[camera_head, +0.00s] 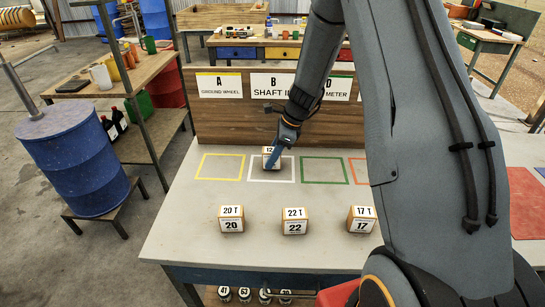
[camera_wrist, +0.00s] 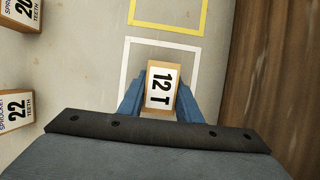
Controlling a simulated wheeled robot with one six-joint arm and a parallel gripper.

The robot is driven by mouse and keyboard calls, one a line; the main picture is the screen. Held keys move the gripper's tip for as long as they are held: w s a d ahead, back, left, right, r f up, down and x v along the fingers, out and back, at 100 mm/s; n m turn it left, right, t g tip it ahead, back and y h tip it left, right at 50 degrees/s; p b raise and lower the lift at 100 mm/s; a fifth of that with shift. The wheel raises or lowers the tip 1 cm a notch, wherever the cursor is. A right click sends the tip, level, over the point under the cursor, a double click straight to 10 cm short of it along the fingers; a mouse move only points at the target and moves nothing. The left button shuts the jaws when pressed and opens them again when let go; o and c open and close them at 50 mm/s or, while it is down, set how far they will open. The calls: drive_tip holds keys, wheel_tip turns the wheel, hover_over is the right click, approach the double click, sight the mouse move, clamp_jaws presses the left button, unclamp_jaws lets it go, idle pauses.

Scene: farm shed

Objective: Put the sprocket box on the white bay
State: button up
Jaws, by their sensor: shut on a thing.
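The sprocket box marked 12 (camera_head: 268,161) is a small orange-brown box with white labels. It is at the white bay (camera_head: 285,180), a white outline on the table, near its back left part in the head view. My gripper (camera_head: 275,152) reaches down from above and is shut on this box. In the wrist view the box (camera_wrist: 162,90) shows its "12 T" top label between my blue fingers, inside the white outline (camera_wrist: 126,62). Whether its underside touches the table is hard to tell.
Boxes marked 20 (camera_head: 231,220), 22 (camera_head: 294,221) and 17 (camera_head: 360,220) stand along the table's front. A yellow bay (camera_head: 221,155) and a green bay (camera_head: 324,183) flank the white one, both empty where visible. A wooden sign board (camera_head: 225,118) stands behind.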

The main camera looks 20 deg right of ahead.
drive_tip(key=shift+f, duration=0.3)
drive_tip(key=shift+f, duration=0.1)
drive_tip(key=o, duration=1.1)
drive_tip(key=b+v, duration=0.3)
drive_tip(key=v, duration=0.8)
drive_tip(key=s+a+n+h, duration=0.1)
drive_tip(key=s+n, duration=0.6)
drive_tip(key=s+a+n+h, duration=0.1)
drive_tip(key=s+n, duration=0.5)
drive_tip(key=s, duration=0.2)
drive_tip(key=s+a+r+n+h, duration=0.1)
drive_tip(key=s+a+n+h, duration=0.1)
drive_tip(key=s+n, duration=0.5)
drive_tip(key=shift+s+n, duration=0.3)
drive_tip(key=shift+s, duration=0.2)
drive_tip(key=shift+s+d+f+n, duration=0.1)
drive_tip(key=shift+s+n, duration=0.35)
drive_tip(key=shift+n, duration=0.05)
